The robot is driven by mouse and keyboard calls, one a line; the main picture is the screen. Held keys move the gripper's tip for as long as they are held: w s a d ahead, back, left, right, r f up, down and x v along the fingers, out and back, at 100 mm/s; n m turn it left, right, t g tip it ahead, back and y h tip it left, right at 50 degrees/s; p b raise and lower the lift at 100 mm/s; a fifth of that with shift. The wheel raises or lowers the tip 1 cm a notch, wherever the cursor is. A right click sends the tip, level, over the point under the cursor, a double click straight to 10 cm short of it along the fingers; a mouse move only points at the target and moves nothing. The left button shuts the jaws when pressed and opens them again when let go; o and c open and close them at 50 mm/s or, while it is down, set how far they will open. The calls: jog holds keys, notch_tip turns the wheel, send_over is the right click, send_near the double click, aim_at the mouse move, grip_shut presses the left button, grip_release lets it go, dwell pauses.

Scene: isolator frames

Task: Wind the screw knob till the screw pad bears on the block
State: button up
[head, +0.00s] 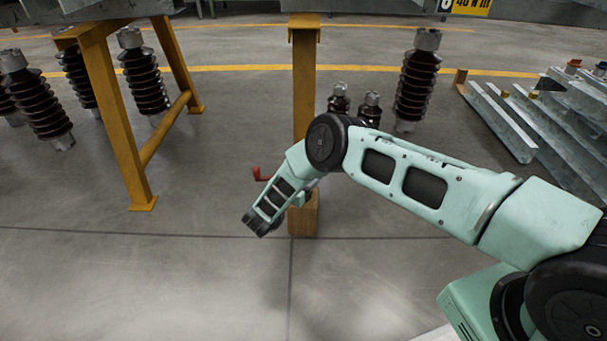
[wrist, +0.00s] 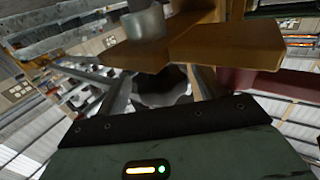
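In the wrist view a dark, lobed round part, which looks like the screw knob (wrist: 163,88), sits between the two fingers of my gripper (wrist: 162,90). The fingers stand apart on either side of it, with what looks like a gap at each. A grey metal cylinder (wrist: 146,22), perhaps part of the screw, shows above it. I cannot make out the screw pad or its contact.
A red part (head: 261,174) juts out left of the post (head: 305,85). In the wrist view a yellow-brown beam (wrist: 225,47) and a dark red bar (wrist: 288,86) are close by. Ribbed insulators (head: 417,80) and steel beams (head: 545,115) stand behind. The left foreground floor is clear.

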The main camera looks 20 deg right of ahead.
jog(key=shift+r, duration=0.1)
jog(key=shift+a, duration=0.2)
jog(key=p+v, duration=0.4)
jog(key=v, duration=1.3)
jog(key=shift+p, duration=0.3)
